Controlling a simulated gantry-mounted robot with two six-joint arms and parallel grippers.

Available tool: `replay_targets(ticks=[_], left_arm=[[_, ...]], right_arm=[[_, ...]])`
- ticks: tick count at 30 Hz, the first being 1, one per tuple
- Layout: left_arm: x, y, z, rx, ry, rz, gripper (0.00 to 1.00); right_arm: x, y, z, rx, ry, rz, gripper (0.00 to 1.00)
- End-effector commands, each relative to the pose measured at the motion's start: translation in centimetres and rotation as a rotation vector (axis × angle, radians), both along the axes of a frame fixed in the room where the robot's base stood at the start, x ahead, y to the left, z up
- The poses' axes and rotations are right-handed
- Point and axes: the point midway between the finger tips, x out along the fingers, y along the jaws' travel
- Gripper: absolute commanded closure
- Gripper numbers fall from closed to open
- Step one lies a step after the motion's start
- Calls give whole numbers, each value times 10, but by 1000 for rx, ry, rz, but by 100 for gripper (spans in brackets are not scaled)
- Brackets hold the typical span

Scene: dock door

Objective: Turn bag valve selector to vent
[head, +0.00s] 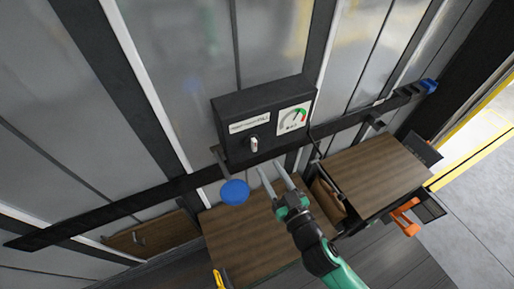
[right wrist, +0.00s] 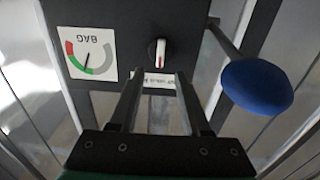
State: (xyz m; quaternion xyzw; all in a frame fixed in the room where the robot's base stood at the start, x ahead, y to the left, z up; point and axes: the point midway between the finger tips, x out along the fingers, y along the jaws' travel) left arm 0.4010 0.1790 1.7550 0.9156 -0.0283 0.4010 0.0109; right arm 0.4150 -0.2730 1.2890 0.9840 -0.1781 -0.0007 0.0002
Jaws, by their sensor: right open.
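The bag valve selector is a small light knob (head: 254,145) on the front of a dark control box (head: 225,137), below a white label. In the right wrist view the selector (right wrist: 158,52) has a white pointer with a red mark, between the gauge and a blue ball. My right gripper (head: 271,168) is open and empty, below and in front of the box. In the right wrist view its fingertips (right wrist: 158,76) are spread, with the selector just beyond the gap between them. I cannot read which setting it points at. My left gripper is not in view.
A bag gauge (head: 294,118) sits right of the selector. A blue ball handle (head: 234,191) on a dark rod sticks out near the box's lower left; it is right of the fingers in the wrist view (right wrist: 257,87). Wooden crates (head: 375,172) stand below.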

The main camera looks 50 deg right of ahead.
Motion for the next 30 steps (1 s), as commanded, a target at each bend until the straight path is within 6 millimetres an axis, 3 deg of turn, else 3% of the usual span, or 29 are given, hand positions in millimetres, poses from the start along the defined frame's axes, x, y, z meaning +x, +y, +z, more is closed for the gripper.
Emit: replay_targets(ticks=[3, 9, 14, 21, 30], left_arm=[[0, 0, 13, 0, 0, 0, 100], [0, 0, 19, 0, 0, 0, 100], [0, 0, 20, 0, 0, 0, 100], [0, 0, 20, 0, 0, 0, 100], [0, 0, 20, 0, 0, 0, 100]], right_arm=[[27, -11, 5, -1, -2, -3, 52], [63, -23, 2, 0, -1, 0, 52], [75, -28, 1, 0, -1, 2, 52], [76, -28, 0, 0, -1, 2, 52], [76, -28, 0, 0, -1, 2, 100]])
